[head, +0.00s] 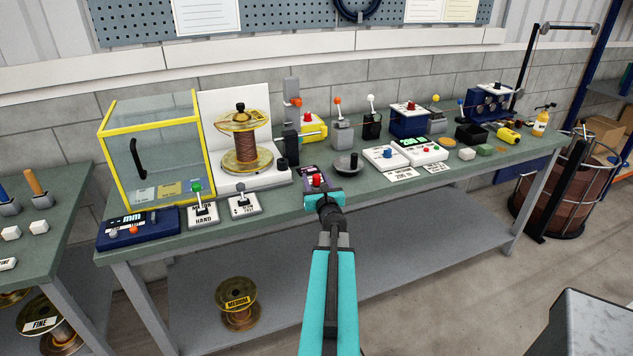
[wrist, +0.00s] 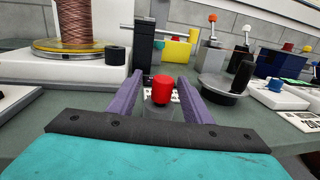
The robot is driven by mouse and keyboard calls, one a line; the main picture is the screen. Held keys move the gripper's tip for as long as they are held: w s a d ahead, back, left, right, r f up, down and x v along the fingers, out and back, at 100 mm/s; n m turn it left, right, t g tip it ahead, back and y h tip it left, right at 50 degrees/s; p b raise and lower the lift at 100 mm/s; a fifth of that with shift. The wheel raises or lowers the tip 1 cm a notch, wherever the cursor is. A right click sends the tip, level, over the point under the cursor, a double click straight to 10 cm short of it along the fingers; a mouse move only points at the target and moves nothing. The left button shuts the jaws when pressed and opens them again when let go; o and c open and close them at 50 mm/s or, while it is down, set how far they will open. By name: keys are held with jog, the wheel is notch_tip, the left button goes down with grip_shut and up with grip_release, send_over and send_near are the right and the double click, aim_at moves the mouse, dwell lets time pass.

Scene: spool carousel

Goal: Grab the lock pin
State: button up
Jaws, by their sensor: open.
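A small red-capped knob, which looks like the lock pin (wrist: 161,90), stands upright in the middle of the wrist view. It also shows in the head view (head: 317,180) at the bench's front edge, partly hidden by my gripper. My gripper (wrist: 161,82) is open, its two purple fingers on either side of the red cap with a visible gap at each side. In the head view my gripper (head: 314,183) is low over the bench front. The lower part of the pin is hard to make out.
A spool of copper wire (head: 239,145) on a white stand is to the left. A grey round dish with a black handle (head: 347,162) is close on the right. White button boxes (head: 385,157) lie farther right. A yellow-framed clear box (head: 155,150) stands at far left.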

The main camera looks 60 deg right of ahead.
jog(key=shift+d, duration=0.1)
jog(key=shift+s, duration=0.1)
grip_shut()
dwell(0.3)
